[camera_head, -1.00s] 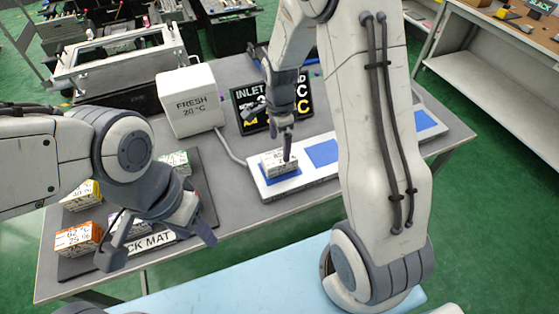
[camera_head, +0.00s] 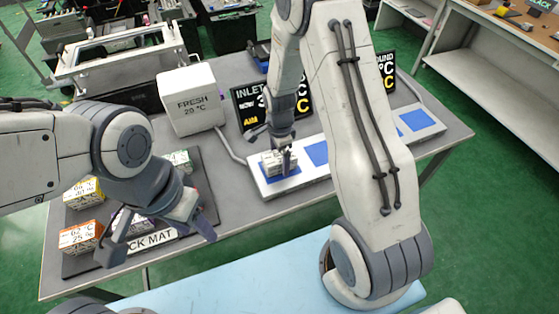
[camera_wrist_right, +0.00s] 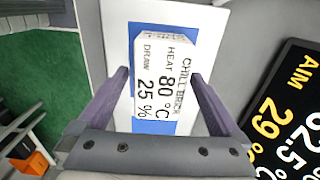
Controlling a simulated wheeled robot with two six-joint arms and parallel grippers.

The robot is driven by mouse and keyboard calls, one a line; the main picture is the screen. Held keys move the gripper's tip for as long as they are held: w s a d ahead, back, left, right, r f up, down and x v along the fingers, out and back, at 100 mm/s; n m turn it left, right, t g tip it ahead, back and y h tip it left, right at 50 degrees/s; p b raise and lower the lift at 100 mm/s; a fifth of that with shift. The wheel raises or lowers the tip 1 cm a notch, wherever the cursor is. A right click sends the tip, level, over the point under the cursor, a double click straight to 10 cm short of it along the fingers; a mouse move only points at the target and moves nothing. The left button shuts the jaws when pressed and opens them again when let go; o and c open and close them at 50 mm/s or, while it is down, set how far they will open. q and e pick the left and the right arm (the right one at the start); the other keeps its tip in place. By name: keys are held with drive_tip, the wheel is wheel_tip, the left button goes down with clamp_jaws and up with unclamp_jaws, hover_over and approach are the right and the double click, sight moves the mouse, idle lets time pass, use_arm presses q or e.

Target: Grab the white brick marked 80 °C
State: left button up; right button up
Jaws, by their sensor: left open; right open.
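The white brick (camera_head: 271,162) lies on the leftmost blue pad of the long white strip on the table. In the right wrist view the white brick (camera_wrist_right: 166,85) shows printed text with "80 °C" and "25 %". My right gripper (camera_head: 279,160) is open and down at the brick. In the right wrist view its two fingers (camera_wrist_right: 160,88) stand on either side of the brick, with small gaps visible. My left gripper (camera_head: 160,232) is open and empty over the front of the black rack mat (camera_head: 205,190).
Several other marked bricks, such as an orange one (camera_head: 80,236) and a yellow one (camera_head: 83,192), stand on the mat. A white box marked FRESH (camera_head: 192,100) and a dark inlet display (camera_head: 248,103) stand behind. Blue pads (camera_head: 317,152) to the right are empty.

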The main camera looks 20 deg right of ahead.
drive_tip(key=shift+f, duration=0.25)
idle(0.3)
drive_tip(key=c, duration=1.4)
clamp_jaws()
drive_tip(key=shift+r, duration=0.15)
